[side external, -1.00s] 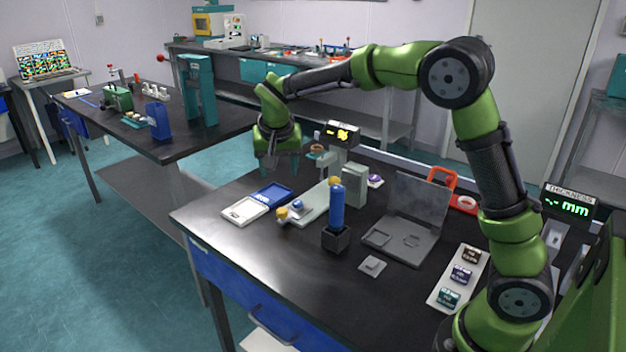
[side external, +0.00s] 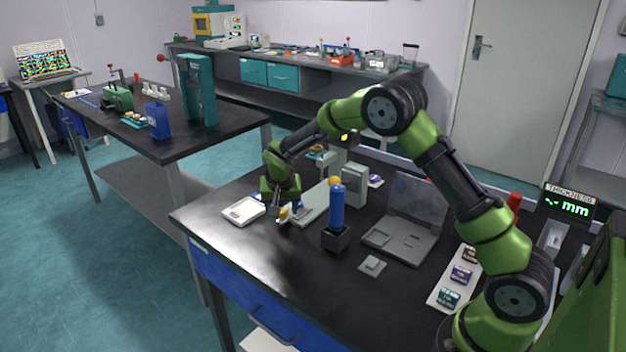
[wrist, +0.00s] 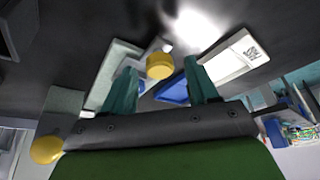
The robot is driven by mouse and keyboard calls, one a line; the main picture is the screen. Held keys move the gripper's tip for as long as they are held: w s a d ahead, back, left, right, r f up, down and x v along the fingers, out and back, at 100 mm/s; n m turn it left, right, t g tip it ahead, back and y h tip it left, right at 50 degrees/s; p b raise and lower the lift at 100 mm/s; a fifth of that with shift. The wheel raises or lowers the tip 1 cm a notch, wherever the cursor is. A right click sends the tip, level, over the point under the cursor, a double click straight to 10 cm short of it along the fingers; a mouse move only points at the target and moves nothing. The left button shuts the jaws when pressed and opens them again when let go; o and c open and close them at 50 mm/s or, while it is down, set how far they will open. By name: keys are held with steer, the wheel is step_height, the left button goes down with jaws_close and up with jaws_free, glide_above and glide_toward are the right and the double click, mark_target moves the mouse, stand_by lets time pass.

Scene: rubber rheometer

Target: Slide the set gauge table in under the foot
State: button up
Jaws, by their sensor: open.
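A long pale grey-green slab, which I take as the gauge's bed (side external: 315,204), lies on the dark bench in the side view. At its near left end is a small part with a yellow knob (side external: 283,214), seemingly the gauge table. My gripper (side external: 279,207) is low over that end, open and empty. In the wrist view the yellow knob (wrist: 160,66) shows between and just beyond my two teal fingertips (wrist: 163,85). Contact cannot be told. The grey gauge body (side external: 349,170) stands at the slab's far end. The foot cannot be made out.
A blue-handled tool in a black block (side external: 336,218) stands right of the slab. A white tray (side external: 243,211) lies left of my gripper, a blue tray (wrist: 173,92) close by. A grey hinged case (side external: 408,222) lies open to the right. The front left bench is clear.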

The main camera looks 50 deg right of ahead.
steer(key=shift+d+f, duration=0.1)
steer(key=shift+f, duration=0.1)
jaws_close()
steer(key=d, duration=0.7)
steer(key=shift+d, duration=0.35)
jaws_free()
